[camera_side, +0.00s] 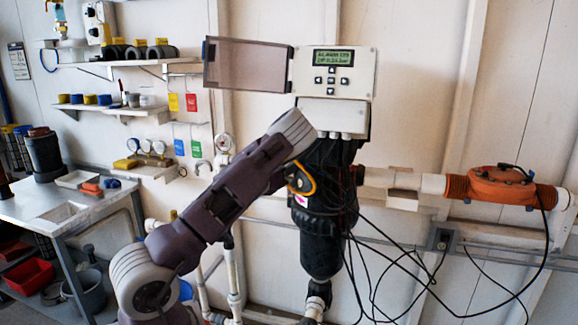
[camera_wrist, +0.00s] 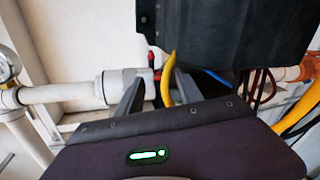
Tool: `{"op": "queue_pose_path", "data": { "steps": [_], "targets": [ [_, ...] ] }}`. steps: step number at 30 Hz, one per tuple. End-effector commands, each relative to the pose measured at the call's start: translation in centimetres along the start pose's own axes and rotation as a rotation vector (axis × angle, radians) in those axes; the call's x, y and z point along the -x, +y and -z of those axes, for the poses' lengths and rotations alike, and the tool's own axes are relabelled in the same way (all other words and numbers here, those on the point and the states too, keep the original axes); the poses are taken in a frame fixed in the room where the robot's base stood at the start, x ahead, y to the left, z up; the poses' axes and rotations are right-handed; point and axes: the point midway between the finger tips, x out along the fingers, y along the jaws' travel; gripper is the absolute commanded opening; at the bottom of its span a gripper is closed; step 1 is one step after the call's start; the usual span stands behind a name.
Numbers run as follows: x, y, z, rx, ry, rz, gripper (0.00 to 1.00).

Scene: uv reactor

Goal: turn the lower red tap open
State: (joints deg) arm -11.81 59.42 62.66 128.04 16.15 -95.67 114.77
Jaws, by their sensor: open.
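A small red tap handle (camera_wrist: 151,61) shows in the wrist view, on the white pipe run beside the black housing (camera_wrist: 222,35). I cannot tell whether it is the lower tap or how far it is turned. My gripper (camera_wrist: 158,82) is open, its two dark fingers pointing toward the tap. The red handle appears between the fingertips; contact is unclear. A yellow hose (camera_wrist: 168,80) passes close to the right finger. In the side view my arm covers the tap area, and my fingers are hidden there. The black reactor housing (camera_side: 322,240) hangs below the grey control box (camera_side: 333,72).
Black cables (camera_side: 372,262) hang right of the housing. An orange fitting (camera_side: 502,186) sits on the pipe at right. A white pipe (camera_wrist: 62,93) with a gauge (camera_wrist: 8,68) runs left. A workbench (camera_side: 62,205) and shelves (camera_side: 120,113) stand left.

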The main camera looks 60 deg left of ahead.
Motion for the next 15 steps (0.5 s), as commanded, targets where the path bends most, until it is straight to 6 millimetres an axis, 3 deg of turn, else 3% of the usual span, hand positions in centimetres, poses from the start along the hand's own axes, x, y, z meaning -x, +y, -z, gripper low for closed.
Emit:
{"op": "queue_pose_path", "data": {
  "steps": [4, 11, 15],
  "targets": [
    [-1.4, -0.04, 0.03, 0.002, 0.001, 0.0, 0.44],
    [-1.57, -0.03, 0.02, 0.003, 0.0, -0.001, 0.44],
    [-1.55, -0.02, 0.01, 0.003, 0.0, -0.001, 0.18]
  ]
}}
